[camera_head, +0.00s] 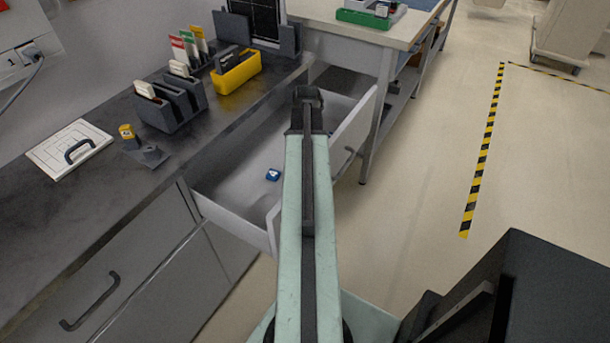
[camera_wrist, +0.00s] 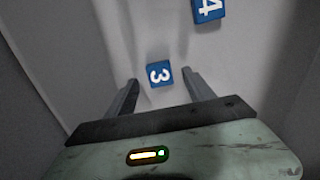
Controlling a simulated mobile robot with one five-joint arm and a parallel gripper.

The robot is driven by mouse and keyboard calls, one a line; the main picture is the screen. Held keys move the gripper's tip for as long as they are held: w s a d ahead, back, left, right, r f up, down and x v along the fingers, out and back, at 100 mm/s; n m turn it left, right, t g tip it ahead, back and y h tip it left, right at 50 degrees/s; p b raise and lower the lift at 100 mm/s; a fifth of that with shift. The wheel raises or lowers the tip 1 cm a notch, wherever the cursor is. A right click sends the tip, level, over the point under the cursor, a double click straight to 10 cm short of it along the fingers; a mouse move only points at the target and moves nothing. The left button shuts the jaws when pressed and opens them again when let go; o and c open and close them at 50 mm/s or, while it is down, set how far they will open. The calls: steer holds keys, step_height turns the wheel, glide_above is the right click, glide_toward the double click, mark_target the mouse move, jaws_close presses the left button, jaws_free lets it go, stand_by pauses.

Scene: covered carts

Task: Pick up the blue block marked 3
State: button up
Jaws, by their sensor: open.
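The blue block marked 3 (camera_wrist: 158,74) lies on the light floor of the open drawer in the wrist view. It sits just beyond my gripper (camera_wrist: 160,84), roughly centred between the two fingertips. My gripper is open and holds nothing. In the head view my arm reaches over the open drawer (camera_head: 228,213) and hides the block marked 3. A blue block marked 4 (camera_head: 273,174) lies in the same drawer. It also shows at the top of the wrist view (camera_wrist: 208,9), beyond and to the right of the block marked 3.
Drawer walls rise on both sides of my gripper. The dark counter (camera_head: 85,210) at left carries a yellow bin (camera_head: 237,74), grey holders (camera_head: 170,108), a white panel (camera_head: 65,150) and a yellow block (camera_head: 127,132). A light table (camera_head: 350,35) stands behind. Open floor lies at right.

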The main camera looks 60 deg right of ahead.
step_height(320, 180, down, 2)
steer(key=shift+f+b, duration=0.15)
steer(key=shift+b, duration=0.3)
jaws_close()
steer(key=shift+r+p, duration=0.25)
steer(key=shift+p, duration=0.05)
step_height(320, 180, up, 10)
steer(key=p, duration=1)
steer(key=shift+r, duration=0.15)
